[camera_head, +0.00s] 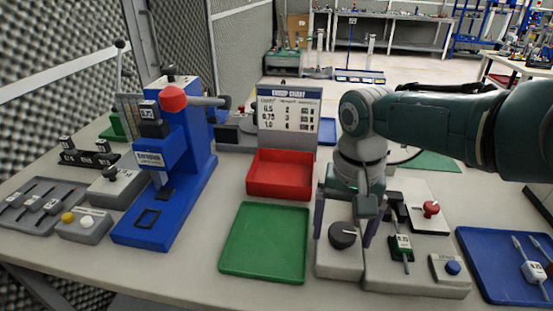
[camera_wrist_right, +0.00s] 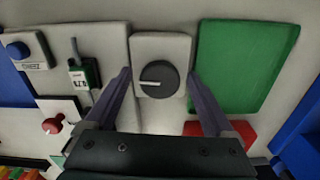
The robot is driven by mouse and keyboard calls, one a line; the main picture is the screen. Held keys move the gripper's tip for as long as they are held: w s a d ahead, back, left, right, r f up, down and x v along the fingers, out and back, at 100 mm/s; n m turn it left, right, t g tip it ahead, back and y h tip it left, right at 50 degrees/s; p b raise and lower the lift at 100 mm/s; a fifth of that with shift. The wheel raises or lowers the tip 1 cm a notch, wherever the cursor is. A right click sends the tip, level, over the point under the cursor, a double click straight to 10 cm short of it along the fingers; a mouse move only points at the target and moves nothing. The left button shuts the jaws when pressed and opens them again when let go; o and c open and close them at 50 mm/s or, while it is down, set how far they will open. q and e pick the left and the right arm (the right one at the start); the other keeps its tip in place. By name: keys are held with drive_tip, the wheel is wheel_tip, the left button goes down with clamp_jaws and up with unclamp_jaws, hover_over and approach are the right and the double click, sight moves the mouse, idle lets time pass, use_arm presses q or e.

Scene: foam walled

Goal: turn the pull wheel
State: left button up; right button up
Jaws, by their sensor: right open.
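The pull wheel appears to be the dark round knob (camera_head: 344,235) with a pale pointer line, on top of a light grey block (camera_head: 338,265) near the table's front. It also shows in the right wrist view (camera_wrist_right: 159,79). My right gripper (camera_head: 342,241) comes down over this block with its two purple fingers open, one on each side of the knob. In the right wrist view the fingers stand apart from the knob, with gaps on both sides. Whether the fingertips touch the block cannot be told. My left gripper is not in view.
A green tray (camera_head: 264,243) lies left of the block, with a red bin (camera_head: 281,174) behind it. To the right are a panel with a red knob (camera_head: 431,208), a green-black switch (camera_head: 402,247) and a blue button (camera_head: 453,267). A blue press (camera_head: 184,152) stands at left.

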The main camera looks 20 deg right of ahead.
sight(343, 232)
wheel_tip(343, 232, up, 10)
drive_tip(key=p, duration=0.4)
drive_tip(key=shift+f+p, duration=0.2)
drive_tip(key=shift+p, duration=0.2)
